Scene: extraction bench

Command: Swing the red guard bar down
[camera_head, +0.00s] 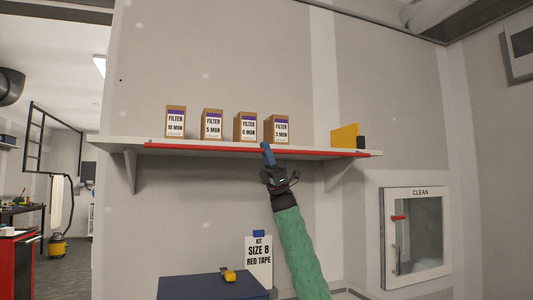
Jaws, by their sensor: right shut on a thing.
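The red guard bar (205,149) runs along the front edge of the wall shelf, almost level, below the filter boxes. A blue handle (267,153) sits on the bar a little right of its middle and hangs across it. My right gripper (273,171), dark, at the end of my green-sleeved arm, reaches up from below and is shut on the lower end of the blue handle. The fingertips are small and partly hidden, so the exact hold is unclear. My left gripper is not in view.
Below are a dark blue case (205,288) and a kit sign (259,262). A "CLEAN" cabinet (413,192) is at right. The wall beneath the shelf's left half is clear.

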